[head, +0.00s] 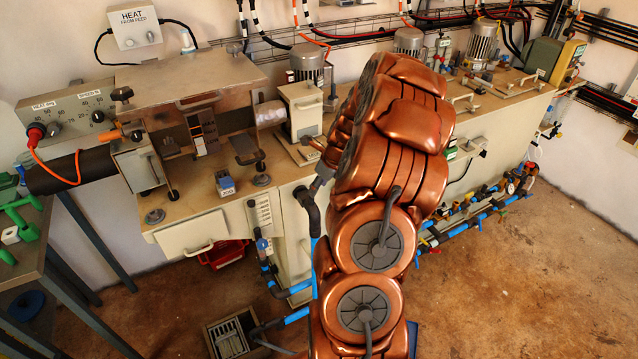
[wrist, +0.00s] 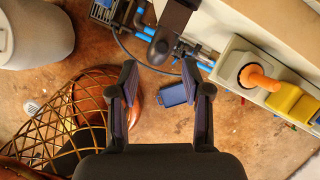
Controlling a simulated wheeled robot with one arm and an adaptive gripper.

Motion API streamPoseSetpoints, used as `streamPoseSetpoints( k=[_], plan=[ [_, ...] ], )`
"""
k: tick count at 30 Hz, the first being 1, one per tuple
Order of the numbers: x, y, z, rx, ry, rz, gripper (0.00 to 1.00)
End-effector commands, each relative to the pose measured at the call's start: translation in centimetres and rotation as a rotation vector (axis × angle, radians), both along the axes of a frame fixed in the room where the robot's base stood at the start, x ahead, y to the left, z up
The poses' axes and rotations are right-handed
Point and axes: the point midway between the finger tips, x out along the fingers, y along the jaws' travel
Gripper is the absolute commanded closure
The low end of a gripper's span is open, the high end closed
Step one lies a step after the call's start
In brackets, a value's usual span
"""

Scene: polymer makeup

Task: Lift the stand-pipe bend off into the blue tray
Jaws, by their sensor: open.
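The stand-pipe bend looks to be the dark grey elbow (head: 308,208) at the machine's front, above a blue upright pipe in the head view. In the wrist view a dark pipe with a rounded end (wrist: 160,50) shows just beyond my fingertips, apart from them, and seems to be the same bend. My gripper (wrist: 160,72) is open with nothing between its fingers; my arm hides it in the head view. A dark blue rectangular thing (wrist: 177,94), probably the blue tray, lies on the floor beyond the fingers. A blue edge (head: 412,338) shows beside my arm in the head view.
The long machine bench (head: 200,205) stands along the wall. Blue pipework (head: 470,230) runs low along it. A grey open box (head: 232,335) sits on the floor. An orange knob (wrist: 258,77) stands out in the wrist view. The floor at right (head: 540,270) is clear.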

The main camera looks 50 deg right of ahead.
Motion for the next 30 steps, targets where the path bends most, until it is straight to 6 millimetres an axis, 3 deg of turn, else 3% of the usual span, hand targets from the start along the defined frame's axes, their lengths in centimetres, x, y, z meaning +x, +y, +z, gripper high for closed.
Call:
streamPoseSetpoints(
  k=[7, 21, 30],
  plan=[
    [0.5, -0.2, -1.4, 0.005, 0.000, -0.017, 0.52],
    [2.5, 0.2, -6.3, 0.005, 0.000, -0.014, 0.52],
    [2.8, 0.2, -7.3, 0.003, -0.001, -0.015, 0.52]
  ],
)
